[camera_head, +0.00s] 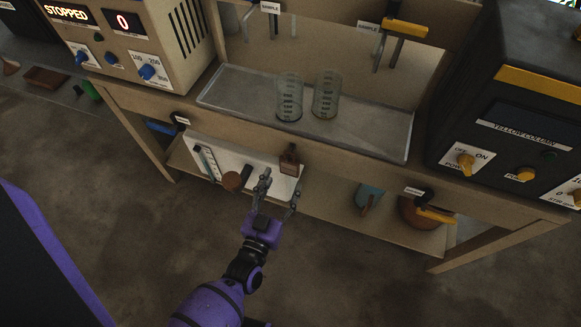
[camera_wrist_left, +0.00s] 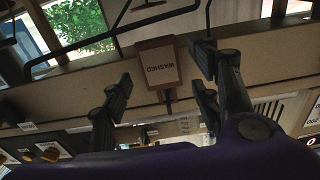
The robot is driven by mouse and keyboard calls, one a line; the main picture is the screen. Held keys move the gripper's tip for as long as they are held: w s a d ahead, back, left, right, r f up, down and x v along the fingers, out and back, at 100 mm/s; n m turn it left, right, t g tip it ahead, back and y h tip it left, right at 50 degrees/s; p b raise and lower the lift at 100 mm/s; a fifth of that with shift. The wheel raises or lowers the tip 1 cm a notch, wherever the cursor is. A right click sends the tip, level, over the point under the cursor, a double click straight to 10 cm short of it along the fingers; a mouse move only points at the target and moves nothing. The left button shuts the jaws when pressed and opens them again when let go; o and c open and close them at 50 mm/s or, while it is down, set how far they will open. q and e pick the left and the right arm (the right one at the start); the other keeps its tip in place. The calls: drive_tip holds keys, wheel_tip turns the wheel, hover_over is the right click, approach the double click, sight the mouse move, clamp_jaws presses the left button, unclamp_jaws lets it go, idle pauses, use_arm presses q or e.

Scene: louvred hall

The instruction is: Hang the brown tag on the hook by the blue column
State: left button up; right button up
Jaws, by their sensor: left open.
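The brown tag (camera_head: 289,163) is in front of the bench's front rail, near its middle, with a narrow dark part at its top. In the left wrist view the tag (camera_wrist_left: 158,66) reads "WASHED" upside down and appears between the finger sides. My left gripper (camera_head: 279,194) is open, just below the tag in the head view, with no contact visible. It also shows in the left wrist view (camera_wrist_left: 160,85). What holds the tag up is unclear. A dark hook (camera_head: 178,119) with a white label is on the rail at left, near the blue-knobbed unit (camera_head: 133,52). My right gripper is out of view.
A second labelled hook (camera_head: 426,194) is on the rail at right, below the yellow column unit (camera_head: 512,130). Two clear beakers (camera_head: 326,95) stand on the bench tray (camera_head: 235,93). A white panel (camera_head: 212,160) and a brown round piece (camera_head: 232,181) sit below the rail.

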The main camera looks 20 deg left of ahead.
sight(289, 170)
use_arm(q)
drive_tip(key=shift+w+d+b, duration=0.15)
drive_tip(key=shift+w+b, duration=0.15)
drive_tip(key=shift+w, duration=2.65)
clamp_jaws()
